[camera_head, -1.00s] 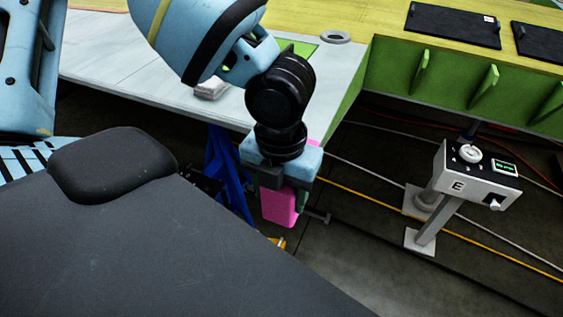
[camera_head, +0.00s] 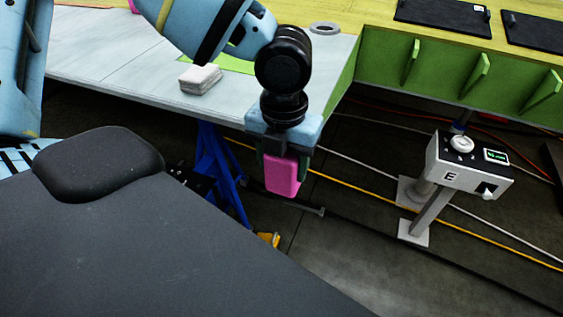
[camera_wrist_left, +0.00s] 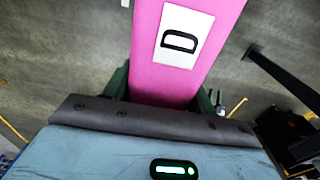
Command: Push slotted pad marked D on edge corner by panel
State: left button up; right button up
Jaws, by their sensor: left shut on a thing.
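My left gripper (camera_head: 281,158) is shut on the pink slotted pad (camera_head: 283,177), which hangs below the blue gripper body in the head view. In the left wrist view the pad (camera_wrist_left: 190,75) stands out from between the fingers, with a white label marked D (camera_wrist_left: 183,36) facing the camera. Its slot cannot be made out. The grey-white wing surface (camera_head: 110,70) lies behind the gripper, with a green edge (camera_head: 343,92) on its right. The wing's near corner is hidden behind my gripper and wrist. I cannot tell whether the pad touches it. My right gripper is not in view.
A control box marked E (camera_head: 468,165) stands on a post at the right. A pale block (camera_head: 200,79) and a grey ring (camera_head: 325,28) lie on the structure. Blue stand legs (camera_head: 218,165) are below the wing. Cables cross the floor. Dark panels (camera_head: 443,20) lie at the back right.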

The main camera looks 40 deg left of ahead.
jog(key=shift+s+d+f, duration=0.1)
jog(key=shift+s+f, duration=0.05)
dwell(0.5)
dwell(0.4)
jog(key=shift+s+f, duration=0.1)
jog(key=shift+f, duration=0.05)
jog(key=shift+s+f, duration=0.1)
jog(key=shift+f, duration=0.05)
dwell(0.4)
pick_arm(q)
jog(key=shift+w+b, duration=0.15)
jog(key=shift+b, duration=0.2)
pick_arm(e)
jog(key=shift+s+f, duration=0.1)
pick_arm(q)
jog(key=shift+w+a, duration=0.1)
jog(key=shift+w, duration=0.25)
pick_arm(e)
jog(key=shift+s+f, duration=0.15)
pick_arm(q)
jog(key=shift+w+a+f+b, duration=0.1)
jog(key=shift+w+b, duration=0.2)
jog(key=shift+w, duration=0.2)
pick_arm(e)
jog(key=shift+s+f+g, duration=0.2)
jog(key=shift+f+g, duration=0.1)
